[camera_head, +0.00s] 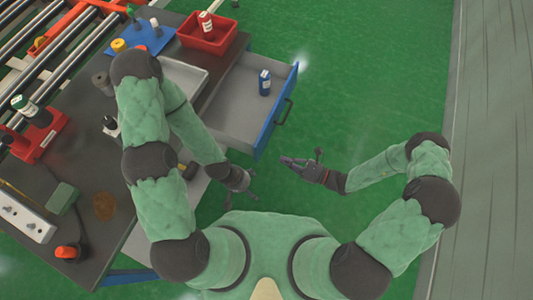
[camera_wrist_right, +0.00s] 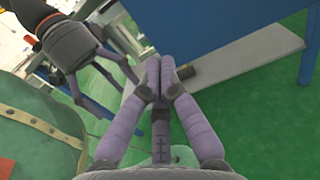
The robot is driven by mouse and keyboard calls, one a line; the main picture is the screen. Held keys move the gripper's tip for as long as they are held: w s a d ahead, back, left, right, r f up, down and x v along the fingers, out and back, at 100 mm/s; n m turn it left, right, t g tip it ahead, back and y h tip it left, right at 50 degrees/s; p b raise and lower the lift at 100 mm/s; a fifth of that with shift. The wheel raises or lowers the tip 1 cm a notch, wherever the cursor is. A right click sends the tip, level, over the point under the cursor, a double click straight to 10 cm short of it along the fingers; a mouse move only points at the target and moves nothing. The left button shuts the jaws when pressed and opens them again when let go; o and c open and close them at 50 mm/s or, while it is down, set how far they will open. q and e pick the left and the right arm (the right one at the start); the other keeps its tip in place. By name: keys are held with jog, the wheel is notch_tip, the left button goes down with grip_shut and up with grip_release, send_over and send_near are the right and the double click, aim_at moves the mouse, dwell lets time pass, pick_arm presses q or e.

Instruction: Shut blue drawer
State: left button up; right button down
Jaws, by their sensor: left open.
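The blue drawer (camera_head: 278,122) is pulled out from the table's right side, with a blue front panel, a dark handle (camera_head: 286,112) and a grey interior. A blue bottle (camera_head: 264,83) with a white cap stands inside. My left gripper (camera_head: 246,193) is open and empty below the drawer's near corner; it also shows in the right wrist view (camera_wrist_right: 108,80). My right gripper (camera_head: 284,160) is just below the drawer front, apart from it in the head view. In the right wrist view its fingers (camera_wrist_right: 160,62) are together with nothing visible between them.
The dark table (camera_head: 103,235) holds a red bin (camera_head: 220,40) with a bottle, a grey tray (camera_head: 185,76), a blue mat (camera_head: 150,35), a red holder (camera_head: 37,137) and a power strip (camera_head: 22,215). Green floor (camera_head: 375,75) right of the drawer is clear.

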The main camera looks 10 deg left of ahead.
aim_at(259, 150)
pick_arm(q)
jog(key=shift+f+b, duration=0.8)
jog(key=shift+f, duration=0.1)
pick_arm(e)
jog(key=x, duration=0.7)
jog(key=shift+w+a, duration=0.1)
jog(key=shift+a, duration=0.25)
jog(key=shift+a, duration=0.1)
